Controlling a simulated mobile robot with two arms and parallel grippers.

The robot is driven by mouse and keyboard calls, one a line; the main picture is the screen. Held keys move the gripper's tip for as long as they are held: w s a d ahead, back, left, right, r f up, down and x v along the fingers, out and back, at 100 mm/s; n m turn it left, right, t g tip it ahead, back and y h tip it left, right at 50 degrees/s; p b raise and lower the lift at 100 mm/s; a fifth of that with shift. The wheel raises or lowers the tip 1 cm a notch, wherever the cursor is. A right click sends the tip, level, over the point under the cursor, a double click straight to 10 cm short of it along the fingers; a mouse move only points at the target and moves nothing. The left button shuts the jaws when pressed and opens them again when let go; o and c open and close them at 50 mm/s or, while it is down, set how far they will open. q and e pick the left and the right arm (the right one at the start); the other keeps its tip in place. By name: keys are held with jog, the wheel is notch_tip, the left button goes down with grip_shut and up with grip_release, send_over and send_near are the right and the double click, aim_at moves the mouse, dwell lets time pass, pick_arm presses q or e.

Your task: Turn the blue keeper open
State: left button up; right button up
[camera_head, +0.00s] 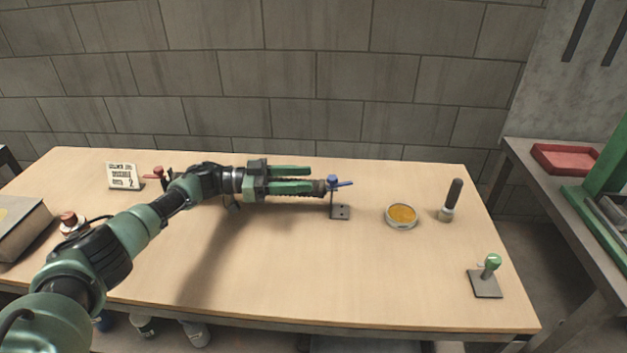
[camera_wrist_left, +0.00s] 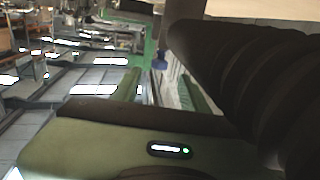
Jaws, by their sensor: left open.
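My right gripper is not in view.
A red keeper (camera_head: 154,172) and a printed card (camera_head: 122,176) stand at the left. Right of the stand are a round yellow dish (camera_head: 402,215), a dark-handled tool (camera_head: 452,196) and a green-knobbed stand (camera_head: 487,282). The table's front middle is clear.

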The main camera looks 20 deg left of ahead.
aim_at(328, 179)
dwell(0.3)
pick_arm(q)
jog(key=d+n+t+y+p, duration=0.1)
jog(key=t+p, duration=0.1)
jog(key=s+d+n+t+y+p, duration=0.1)
jog(key=n+t+p, duration=0.1)
jog(key=shift+s+d+t, duration=0.1)
jog(key=shift+d+t, duration=0.2)
jog(key=shift+d, duration=0.1)
jog(key=shift+s+d+n+t+y+p, duration=0.1)
jog(key=shift+s+n+t+y+p, duration=0.2)
jog(key=shift+n+t+y+p, duration=0.25)
jog(key=w+d+n+t+y+p, duration=0.1)
jog(key=w+d, duration=0.1)
jog(key=w+d+n+y, duration=0.1)
jog(key=w+d, duration=0.1)
jog(key=w, duration=0.1)
jog(key=shift+d+t+y+p, duration=0.15)
jog(key=shift+t+y+p, duration=0.2)
jog(key=shift+p, duration=0.05)
